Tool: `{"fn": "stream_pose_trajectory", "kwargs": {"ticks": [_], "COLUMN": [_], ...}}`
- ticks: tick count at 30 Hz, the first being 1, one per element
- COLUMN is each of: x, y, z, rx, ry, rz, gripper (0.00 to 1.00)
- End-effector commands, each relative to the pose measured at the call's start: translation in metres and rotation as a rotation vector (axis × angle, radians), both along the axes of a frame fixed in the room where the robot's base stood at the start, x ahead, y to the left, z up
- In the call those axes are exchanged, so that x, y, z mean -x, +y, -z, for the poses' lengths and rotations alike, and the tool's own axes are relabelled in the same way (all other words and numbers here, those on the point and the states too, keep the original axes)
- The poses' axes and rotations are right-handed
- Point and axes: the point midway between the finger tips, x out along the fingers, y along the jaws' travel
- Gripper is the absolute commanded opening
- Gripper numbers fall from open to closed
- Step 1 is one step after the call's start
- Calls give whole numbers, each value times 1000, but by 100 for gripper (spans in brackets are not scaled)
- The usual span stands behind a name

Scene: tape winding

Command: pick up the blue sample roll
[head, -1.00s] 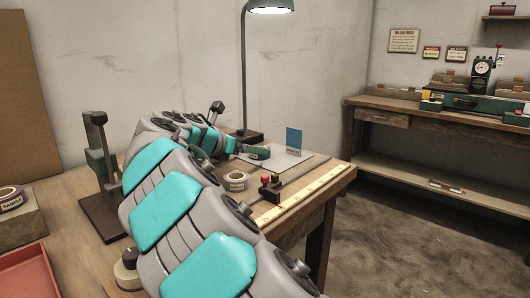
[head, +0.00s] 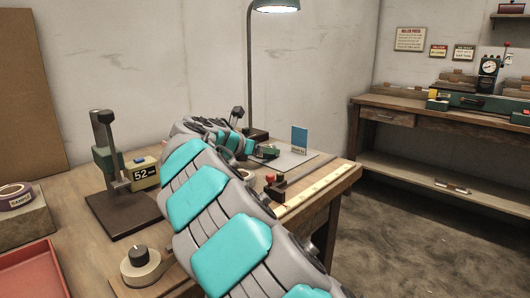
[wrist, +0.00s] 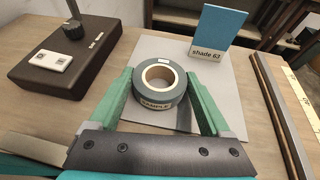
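The blue sample roll (wrist: 159,88) is a dark grey-blue tape roll around a pale core, with a SAMPLE label. It lies flat on a grey sheet (wrist: 160,48) in the wrist view. My gripper (wrist: 160,74) is open, with one green finger on each side of the roll. I cannot tell whether either finger touches it. In the head view my arm and gripper hide much of this spot.
A purple sample roll (head: 15,196) sits on a block at far left, above a red tray (head: 32,272). A gauge stand (head: 118,210) with a display reading 52 and a dial knob (head: 141,262) are left of my arm. A lamp base (wrist: 62,62) is behind.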

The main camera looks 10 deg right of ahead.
Motion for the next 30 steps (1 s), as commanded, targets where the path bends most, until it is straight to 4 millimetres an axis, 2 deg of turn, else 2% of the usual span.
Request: {"fn": "stream_pose_trajectory", "kwargs": {"ticks": [1, 12, 13, 14, 23, 26, 30], "x": [0, 0, 0, 0, 0, 0, -1], "y": [0, 0, 0, 0, 1, 1, 1], "z": [0, 0, 0, 0, -6, -16, -40], "rx": [0, 0, 0, 0, -1, 0, -3], "ry": [0, 0, 0, 0, -1, 0, -2], "rz": [0, 0, 0, 0, -1, -1, -3], "gripper": [68, 27, 27, 20, 18, 18, 18]}}
